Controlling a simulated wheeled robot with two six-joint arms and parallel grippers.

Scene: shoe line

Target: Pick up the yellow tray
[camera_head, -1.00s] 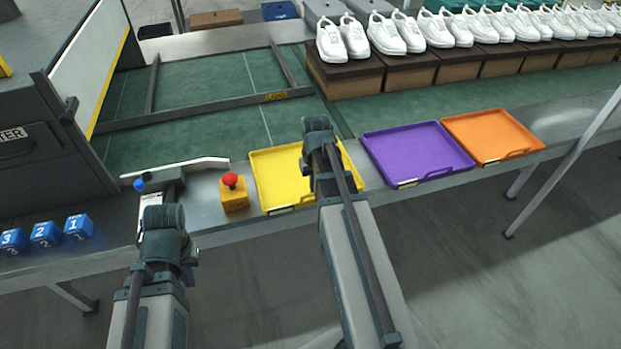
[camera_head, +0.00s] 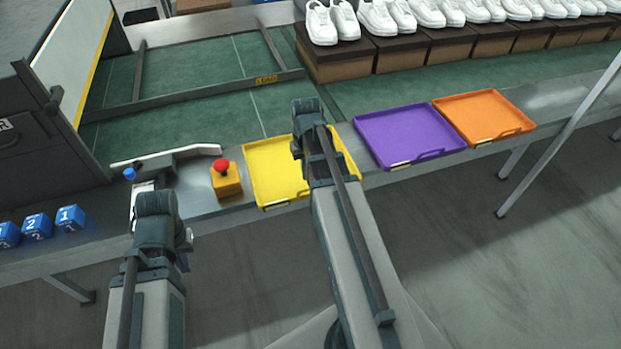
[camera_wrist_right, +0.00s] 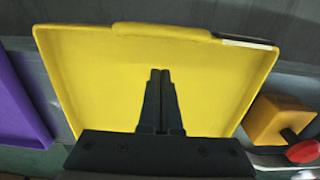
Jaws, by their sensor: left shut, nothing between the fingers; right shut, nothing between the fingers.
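The yellow tray (camera_head: 265,160) lies flat on the metal ledge in the head view, partly hidden by my right arm. It fills most of the right wrist view (camera_wrist_right: 90,85) and its floor is empty where visible. My right gripper (camera_wrist_right: 160,75) is shut and empty, pointing at the tray from above; I cannot tell how high. In the head view the right wrist covers its fingers. My left gripper (camera_head: 158,207) is shut and empty at the ledge's front edge, left of the tray. Its fingertips are hard to make out.
An orange block with a red button (camera_head: 226,181) stands just left of the tray. A purple tray (camera_head: 408,133) and an orange tray (camera_head: 483,116) lie to the right. Blue numbered cubes (camera_head: 70,217) sit at left. White shoes (camera_head: 393,17) stand on boxes behind.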

